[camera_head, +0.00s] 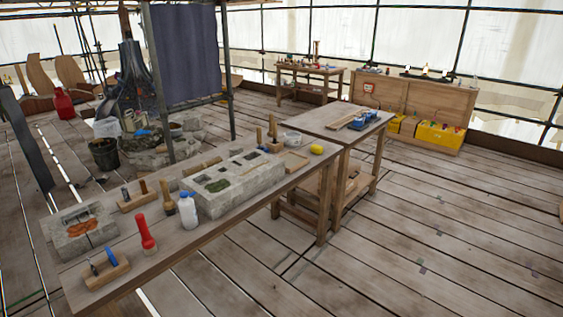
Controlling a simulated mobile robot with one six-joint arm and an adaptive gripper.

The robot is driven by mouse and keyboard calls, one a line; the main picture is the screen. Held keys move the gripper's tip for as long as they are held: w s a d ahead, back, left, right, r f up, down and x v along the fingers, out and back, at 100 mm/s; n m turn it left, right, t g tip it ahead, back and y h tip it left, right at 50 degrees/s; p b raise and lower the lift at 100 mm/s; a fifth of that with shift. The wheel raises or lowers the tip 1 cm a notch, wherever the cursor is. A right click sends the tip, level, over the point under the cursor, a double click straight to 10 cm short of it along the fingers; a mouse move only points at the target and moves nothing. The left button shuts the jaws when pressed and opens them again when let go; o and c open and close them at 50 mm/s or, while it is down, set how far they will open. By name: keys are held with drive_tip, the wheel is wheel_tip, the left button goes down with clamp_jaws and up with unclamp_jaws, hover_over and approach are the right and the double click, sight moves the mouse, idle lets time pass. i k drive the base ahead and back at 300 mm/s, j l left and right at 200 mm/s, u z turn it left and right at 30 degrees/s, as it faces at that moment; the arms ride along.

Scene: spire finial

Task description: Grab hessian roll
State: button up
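I cannot make out a hessian roll for certain in the head view. The long wooden workbench (205,244) carries small tools and stone blocks, and nothing on it reads clearly as rolled cloth. Things on the far tables and among the clutter at the back left are too small or too covered to tell. My gripper is not in view.
A wooden chest (425,100) with yellow boxes (440,136) stands behind.

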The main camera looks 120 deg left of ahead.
sight(202, 165)
drive_tip(key=u, duration=4.3)
drive_tip(key=i+l, duration=0.35)
drive_tip(key=i, duration=0.3)
drive_tip(key=i+l+u, duration=0.15)
drive_tip(key=i+l, duration=0.25)
drive_tip(key=i, duration=0.3)
drive_tip(key=i+l, duration=0.45)
drive_tip(key=i, duration=0.15)
drive_tip(key=i+l+u, duration=0.1)
drive_tip(key=i+l, duration=0.35)
drive_tip(key=i, duration=0.2)
drive_tip(key=i+l, duration=0.15)
drive_tip(key=i, duration=0.2)
drive_tip(key=i+l, duration=0.15)
drive_tip(key=i, duration=0.25)
